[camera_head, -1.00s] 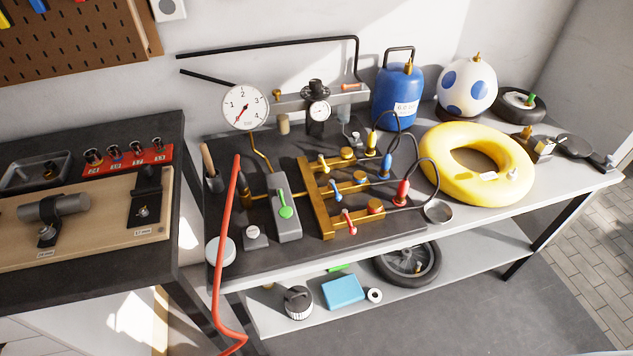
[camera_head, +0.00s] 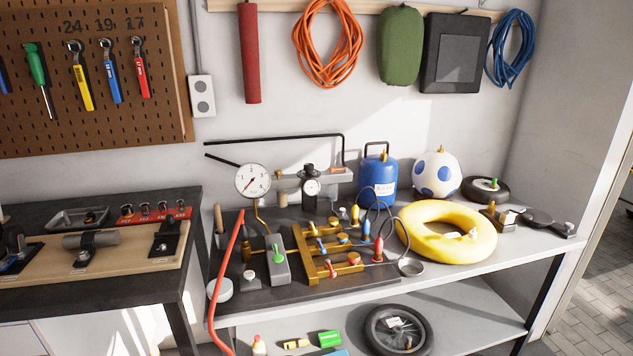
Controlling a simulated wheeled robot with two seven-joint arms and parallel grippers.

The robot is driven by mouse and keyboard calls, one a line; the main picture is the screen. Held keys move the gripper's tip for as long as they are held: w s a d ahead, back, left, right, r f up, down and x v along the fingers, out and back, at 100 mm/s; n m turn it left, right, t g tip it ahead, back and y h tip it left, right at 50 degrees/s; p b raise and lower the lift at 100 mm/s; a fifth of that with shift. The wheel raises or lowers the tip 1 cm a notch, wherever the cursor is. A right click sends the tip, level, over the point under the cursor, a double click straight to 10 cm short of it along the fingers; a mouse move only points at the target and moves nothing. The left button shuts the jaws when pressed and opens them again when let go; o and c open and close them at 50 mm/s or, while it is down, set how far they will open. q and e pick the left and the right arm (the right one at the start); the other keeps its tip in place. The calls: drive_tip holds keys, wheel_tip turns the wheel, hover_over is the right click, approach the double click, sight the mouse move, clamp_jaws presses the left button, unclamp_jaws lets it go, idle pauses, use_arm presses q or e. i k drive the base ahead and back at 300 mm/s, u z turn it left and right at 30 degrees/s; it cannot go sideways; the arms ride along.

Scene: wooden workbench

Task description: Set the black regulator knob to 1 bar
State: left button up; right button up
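The black regulator knob (camera_head: 309,170) sits on top of the regulator at the back of the workbench. Just below it is the regulator's small round white dial (camera_head: 311,187), too small to read. A larger white pressure gauge (camera_head: 253,181) stands to its left, its red needle pointing down-left, near the low end of the scale. A grey block with a green lever (camera_head: 278,255) stands in front, beside a brass manifold (camera_head: 308,258) with several small levers. Neither of my grippers shows in the head view.
A blue tank (camera_head: 378,180), a white ball with blue spots (camera_head: 436,174) and a yellow ring (camera_head: 447,232) stand right of the regulator. A red hose (camera_head: 226,275) hangs over the front edge at left. Dark hoses arch over the manifold's right side.

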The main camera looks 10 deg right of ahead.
sight(309, 167)
drive_tip(key=u, duration=0.9)
drive_tip(key=k, duration=0.15)
drive_tip(key=z, duration=2)
drive_tip(key=i, duration=0.85)
drive_tip(key=u, duration=0.45)
drive_tip(key=i, duration=0.75)
drive_tip(key=u, duration=0.7)
